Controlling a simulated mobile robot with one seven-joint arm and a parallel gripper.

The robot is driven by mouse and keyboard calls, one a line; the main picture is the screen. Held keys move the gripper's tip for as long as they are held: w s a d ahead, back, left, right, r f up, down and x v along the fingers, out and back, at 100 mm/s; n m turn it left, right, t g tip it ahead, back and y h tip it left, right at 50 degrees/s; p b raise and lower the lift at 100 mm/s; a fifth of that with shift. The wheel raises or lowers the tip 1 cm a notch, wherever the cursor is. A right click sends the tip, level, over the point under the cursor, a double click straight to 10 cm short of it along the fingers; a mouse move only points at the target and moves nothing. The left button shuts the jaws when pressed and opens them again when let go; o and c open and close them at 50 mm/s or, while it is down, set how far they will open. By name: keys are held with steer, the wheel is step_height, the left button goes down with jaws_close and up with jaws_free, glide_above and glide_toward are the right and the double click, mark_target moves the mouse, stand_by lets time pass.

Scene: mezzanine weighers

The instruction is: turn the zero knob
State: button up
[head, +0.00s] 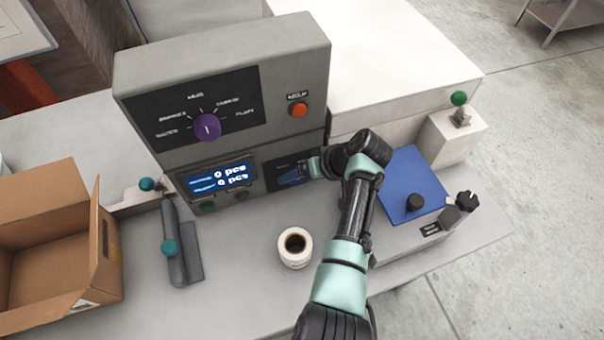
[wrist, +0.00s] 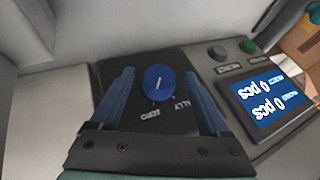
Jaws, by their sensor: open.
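A blue round knob (wrist: 158,81) with a white pointer line stands on a small dark panel on the front of the grey weigher console. Two small white words beside the knob show upside down in the wrist view, and I cannot read them surely. I cannot confirm a "zero" label. My gripper (wrist: 147,76) is open in front of this panel, with its two dark blue fingers on either side of the knob. I cannot tell whether a finger touches it. In the head view the dark panel (head: 271,184) is partly hidden by my gripper (head: 311,167).
A purple selector knob (head: 207,127), a red button (head: 299,110) and a lit display (head: 221,178) are on the console. A blue-plated scale (head: 405,170) with a black knob (head: 467,200) is right; a cardboard box (head: 108,250) left.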

steer(key=v, duration=1.3)
steer(key=shift+b, duration=0.45)
